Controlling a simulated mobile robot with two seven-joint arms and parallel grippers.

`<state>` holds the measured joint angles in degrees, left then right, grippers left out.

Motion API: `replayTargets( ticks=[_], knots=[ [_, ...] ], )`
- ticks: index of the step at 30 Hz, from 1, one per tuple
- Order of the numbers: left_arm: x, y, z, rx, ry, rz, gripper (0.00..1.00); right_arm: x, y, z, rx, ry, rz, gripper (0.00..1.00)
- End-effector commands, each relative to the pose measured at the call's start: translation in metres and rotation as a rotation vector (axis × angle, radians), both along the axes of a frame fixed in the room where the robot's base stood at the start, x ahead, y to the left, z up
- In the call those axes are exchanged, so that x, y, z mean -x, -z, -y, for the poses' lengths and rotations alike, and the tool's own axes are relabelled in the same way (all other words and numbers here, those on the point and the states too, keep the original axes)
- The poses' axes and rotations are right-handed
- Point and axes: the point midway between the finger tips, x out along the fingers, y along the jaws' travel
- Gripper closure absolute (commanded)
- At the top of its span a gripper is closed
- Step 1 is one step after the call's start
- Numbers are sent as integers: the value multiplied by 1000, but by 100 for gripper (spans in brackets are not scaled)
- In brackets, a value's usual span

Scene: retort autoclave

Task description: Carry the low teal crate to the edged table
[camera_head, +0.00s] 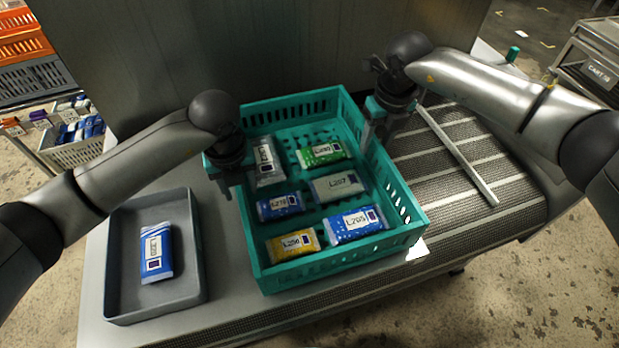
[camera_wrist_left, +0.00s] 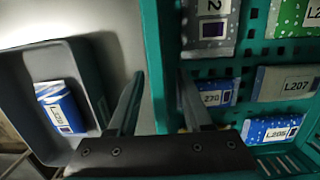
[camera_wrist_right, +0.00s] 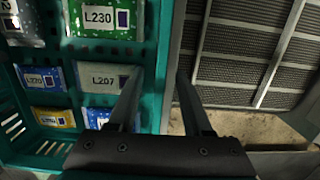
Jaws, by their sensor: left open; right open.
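The low teal crate (camera_head: 345,257) stands on the grey work surface, partly over the conveyor's edge, with several labelled pouches inside. My left gripper (camera_head: 237,188) is at the crate's left wall; in the left wrist view its open fingers (camera_wrist_left: 160,105) stand either side of that wall (camera_wrist_left: 153,45). My right gripper (camera_head: 369,140) is at the right wall; in the right wrist view its open fingers (camera_wrist_right: 158,105) stand either side of that wall (camera_wrist_right: 152,60). Neither gripper is closed on the wall. I cannot make out which surface is the edged table.
A grey tray (camera_head: 112,255) with one blue pouch (camera_head: 156,252) lies left of the crate. A ribbed conveyor (camera_head: 440,165) with a metal bar (camera_head: 458,155) is at right. A metal panel (camera_head: 200,50) rises behind. Cart (camera_head: 598,72) and stacked crates (camera_head: 40,75) stand farther off.

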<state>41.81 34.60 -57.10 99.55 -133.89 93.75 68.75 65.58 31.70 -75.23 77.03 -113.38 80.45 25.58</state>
Motion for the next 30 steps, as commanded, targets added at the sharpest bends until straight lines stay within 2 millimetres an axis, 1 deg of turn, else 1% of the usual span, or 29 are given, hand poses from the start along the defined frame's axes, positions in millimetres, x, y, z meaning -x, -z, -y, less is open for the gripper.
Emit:
replayTargets(
  ticks=[3,11,24,30],
  knots=[
    [0,4,0,0,1,0,50,0,4,0,0,-1,0,50],
    [0,4,0,0,1,0,51,0,4,0,0,-1,0,51],
    [0,4,0,0,1,0,100,0,3,0,0,0,0,100],
    [0,4,0,0,1,0,100,-1,3,0,0,0,0,100]
  ],
)
